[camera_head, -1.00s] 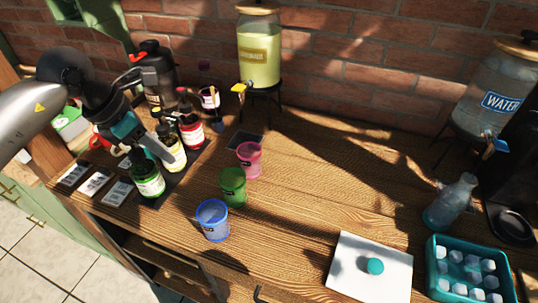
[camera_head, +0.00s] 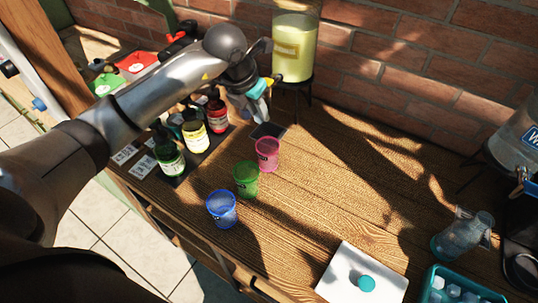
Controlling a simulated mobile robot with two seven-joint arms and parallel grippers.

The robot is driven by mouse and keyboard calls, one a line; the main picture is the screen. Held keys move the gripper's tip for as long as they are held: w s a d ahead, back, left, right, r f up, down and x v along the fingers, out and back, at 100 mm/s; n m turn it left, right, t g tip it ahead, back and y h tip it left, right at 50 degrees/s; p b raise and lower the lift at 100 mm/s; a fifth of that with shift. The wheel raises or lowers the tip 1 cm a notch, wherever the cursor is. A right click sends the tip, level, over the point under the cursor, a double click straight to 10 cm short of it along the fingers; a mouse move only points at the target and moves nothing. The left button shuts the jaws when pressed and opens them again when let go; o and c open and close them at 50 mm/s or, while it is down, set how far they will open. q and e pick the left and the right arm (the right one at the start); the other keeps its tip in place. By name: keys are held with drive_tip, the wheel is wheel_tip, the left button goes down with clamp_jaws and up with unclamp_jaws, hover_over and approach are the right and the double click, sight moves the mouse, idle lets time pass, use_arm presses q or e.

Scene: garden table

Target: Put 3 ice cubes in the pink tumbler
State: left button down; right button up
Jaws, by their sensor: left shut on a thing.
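The pink tumbler (camera_head: 267,156) stands upright on the wooden table, near the dark square pad below the lemonade dispenser; its inside is too small to read. Pale ice cubes (camera_head: 453,291) lie in a teal tray (camera_head: 428,281), cut off by the bottom right edge of the view. My left gripper (camera_head: 259,95) is at the yellow tap (camera_head: 271,81) of the lemonade dispenser (camera_head: 295,48), above and behind the pink tumbler. It is shut, apparently on the tap handle, though its fingers hide the contact. My right gripper is out of view.
A green tumbler (camera_head: 246,180) and a blue tumbler (camera_head: 222,209) stand in front of the pink one. Syrup bottles (camera_head: 195,137) stand to the left. A white board (camera_head: 340,278), a glass carafe (camera_head: 458,238) and a water dispenser (camera_head: 515,146) are to the right. The table's middle is clear.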

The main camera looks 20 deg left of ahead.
sight(257, 120)
use_arm(q)
wheel_tip(257, 120, down, 3)
drive_tip(key=shift+f+b, duration=0.2)
drive_tip(key=shift+b, duration=0.75)
drive_tip(key=shift+f, duration=0.25)
drive_tip(key=c, duration=0.6)
unclamp_jaws()
drive_tip(key=shift+c, duration=0.2)
drive_tip(key=shift+s+r, duration=0.15)
drive_tip(key=shift+r, duration=0.45)
drive_tip(key=d+v, duration=0.1)
drive_tip(key=v, duration=1.3)
drive_tip(key=shift+a+b, duration=0.35)
drive_tip(key=shift+a, duration=0.1)
